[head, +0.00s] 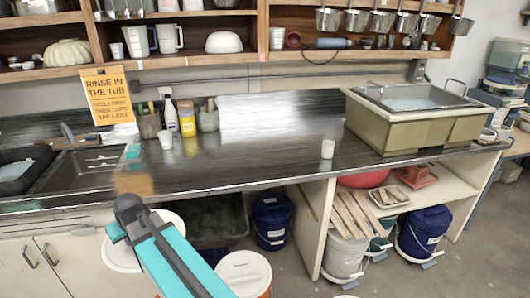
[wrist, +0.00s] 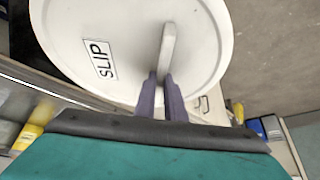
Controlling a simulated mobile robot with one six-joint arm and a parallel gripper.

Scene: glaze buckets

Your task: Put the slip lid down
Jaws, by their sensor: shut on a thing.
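The slip lid (wrist: 125,50) is a white round disc with a black-on-white SLIP label and a raised bar handle. In the wrist view my gripper (wrist: 161,84) is shut on the handle, and the lid fills the upper middle. In the head view a white disc (head: 172,222), apparently this lid, shows on both sides of my teal arm, in front of the counter. My fingers are hidden there. What lies under the lid is hidden, and I cannot tell whether it touches anything.
A white-lidded bucket (head: 243,268) stands just right of my arm. A blue bucket (head: 272,222) stands under the counter (head: 270,165). The counter's middle is mostly clear, with a small whitish cup (head: 327,148) and a large tub (head: 415,130) to the right. A sink (head: 85,168) is at left.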

